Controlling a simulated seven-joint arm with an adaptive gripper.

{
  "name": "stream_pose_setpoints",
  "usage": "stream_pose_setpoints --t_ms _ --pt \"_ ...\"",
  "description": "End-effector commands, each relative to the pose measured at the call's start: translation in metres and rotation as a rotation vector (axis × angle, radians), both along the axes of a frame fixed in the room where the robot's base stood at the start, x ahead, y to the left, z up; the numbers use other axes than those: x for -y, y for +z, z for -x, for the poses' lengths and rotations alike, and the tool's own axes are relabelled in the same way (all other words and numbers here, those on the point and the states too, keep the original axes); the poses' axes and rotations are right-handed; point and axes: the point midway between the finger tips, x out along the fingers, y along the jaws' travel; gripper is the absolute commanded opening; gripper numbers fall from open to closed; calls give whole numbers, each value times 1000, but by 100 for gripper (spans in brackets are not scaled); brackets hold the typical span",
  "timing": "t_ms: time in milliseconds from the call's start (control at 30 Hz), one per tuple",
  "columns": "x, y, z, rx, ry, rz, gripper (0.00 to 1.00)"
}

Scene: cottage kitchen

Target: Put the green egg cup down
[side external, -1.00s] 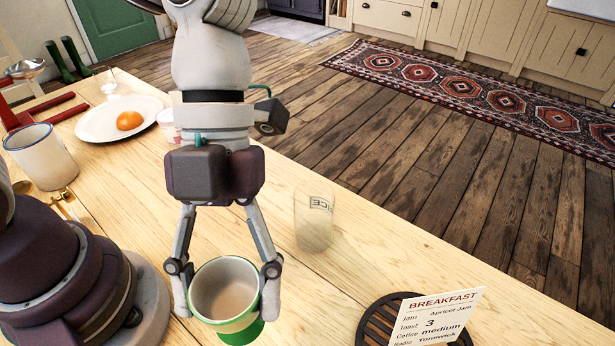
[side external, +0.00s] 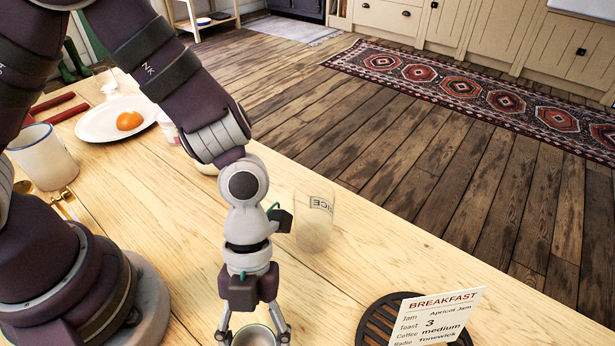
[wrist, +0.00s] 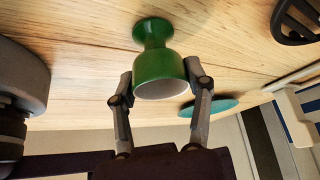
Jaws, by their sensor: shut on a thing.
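The green egg cup (wrist: 158,66) is between the two fingers of my gripper (wrist: 160,88) in the wrist view, with its foot toward the wooden tabletop. Whether the foot touches the wood cannot be told. In the side view only the pale inside and rim of the egg cup (side external: 256,336) show at the bottom edge; the rest is cut off by the frame. My gripper is shut on the cup's bowl from both sides.
A clear lettered glass (side external: 314,222) stands behind my gripper. A dark round trivet (side external: 372,324) with a breakfast card (side external: 437,318) is to the right. A flat teal disc (wrist: 212,106) lies near the cup. A white mug (side external: 43,160) and egg plate (side external: 95,128) are at left.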

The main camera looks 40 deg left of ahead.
Motion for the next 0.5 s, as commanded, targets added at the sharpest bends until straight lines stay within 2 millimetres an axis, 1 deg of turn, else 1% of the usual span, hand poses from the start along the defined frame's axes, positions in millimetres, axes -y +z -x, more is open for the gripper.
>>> stream_pose_setpoints --t_ms 167,200,400,500 --pt "0 -1 0 -1 1 0 13" --pt "0 -2 0 -1 1 0 52" --pt "0 -1 0 -1 1 0 76" --pt "0 -1 0 -1 1 0 76"
